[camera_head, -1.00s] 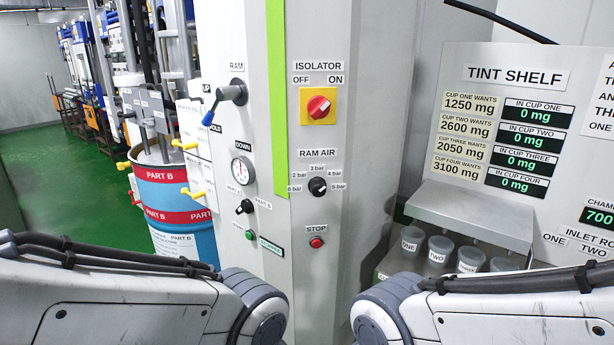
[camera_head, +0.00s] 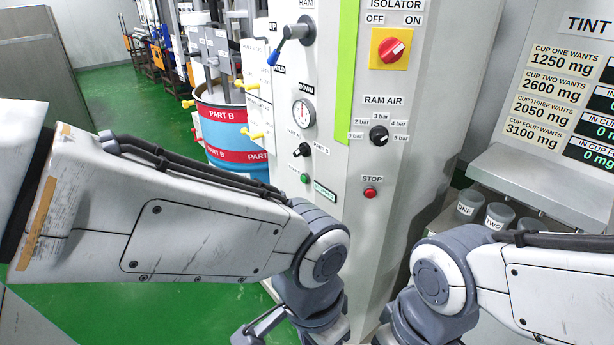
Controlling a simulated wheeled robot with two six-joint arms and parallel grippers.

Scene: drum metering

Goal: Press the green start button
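The small green button (camera_head: 305,178) is on the left-hand face of the grey control cabinet (camera_head: 430,120), below the gauge and a black knob. A green-edged label (camera_head: 324,192) sits just right of and below it; its text is too small to read. My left arm reaches in from the left, its wrist below the button. Part of my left gripper (camera_head: 262,326) shows at the bottom edge, apart from the button; its fingertips are cut off. My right arm's wrist is at the lower right, in front of the cabinet's base, and its gripper's fingers are not visible.
The red stop button (camera_head: 370,193), ram air knob (camera_head: 378,136) and red isolator switch (camera_head: 392,50) are on the cabinet's right-hand face. A blue-handled ram lever (camera_head: 290,40) juts out above the gauge (camera_head: 303,113). A Part B drum (camera_head: 228,130) stands left. Tint cups (camera_head: 468,206) stand right.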

